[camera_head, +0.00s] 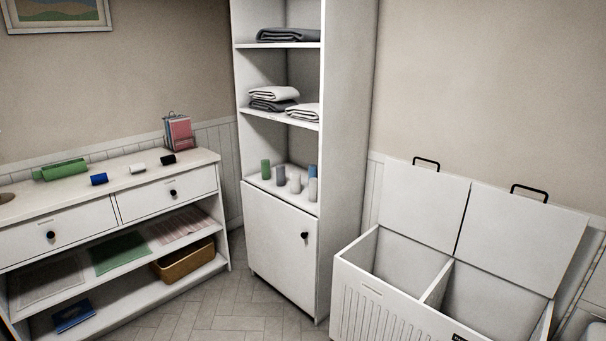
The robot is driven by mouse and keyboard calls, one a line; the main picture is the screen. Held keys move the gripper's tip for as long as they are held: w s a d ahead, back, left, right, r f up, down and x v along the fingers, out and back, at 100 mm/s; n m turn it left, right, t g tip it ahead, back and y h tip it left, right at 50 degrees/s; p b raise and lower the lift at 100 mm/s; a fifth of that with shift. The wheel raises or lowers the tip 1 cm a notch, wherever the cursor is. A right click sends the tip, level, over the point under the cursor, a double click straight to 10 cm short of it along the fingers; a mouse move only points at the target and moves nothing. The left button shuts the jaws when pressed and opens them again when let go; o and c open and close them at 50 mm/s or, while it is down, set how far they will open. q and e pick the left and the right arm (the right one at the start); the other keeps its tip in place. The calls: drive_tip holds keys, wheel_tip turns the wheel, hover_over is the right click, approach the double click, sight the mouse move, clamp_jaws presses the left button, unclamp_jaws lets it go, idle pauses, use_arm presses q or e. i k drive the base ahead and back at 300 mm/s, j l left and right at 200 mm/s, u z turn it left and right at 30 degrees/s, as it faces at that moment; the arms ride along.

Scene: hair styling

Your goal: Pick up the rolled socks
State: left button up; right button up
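Small rolls that look like rolled socks lie apart on the white dresser top: a blue one (99,179), a white one (137,168) and a black one (168,160). They form a loose row running back to the right. The white dresser (190,170) stands at the left of the head view. Neither of my grippers is in view, and nothing shows touching the rolls.
A green object (62,170) lies left of the rolls, and a red-pink item (178,133) stands behind them. A tall white shelf (345,150) holds folded cloths and small cylinders. A white two-compartment bin (385,318) has its lids raised. The floor (235,300) between is clear.

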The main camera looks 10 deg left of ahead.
sight(134, 169)
drive_tip(key=i+j, duration=0.25)
drive_tip(key=i+j+z, duration=0.1)
drive_tip(key=j, duration=0.4)
drive_tip(key=i+j, duration=0.35)
drive_tip(key=i+j+z, duration=0.1)
drive_tip(key=j, duration=0.3)
drive_tip(key=i+j, duration=0.3)
drive_tip(key=j, duration=0.15)
drive_tip(key=l+z, duration=0.05)
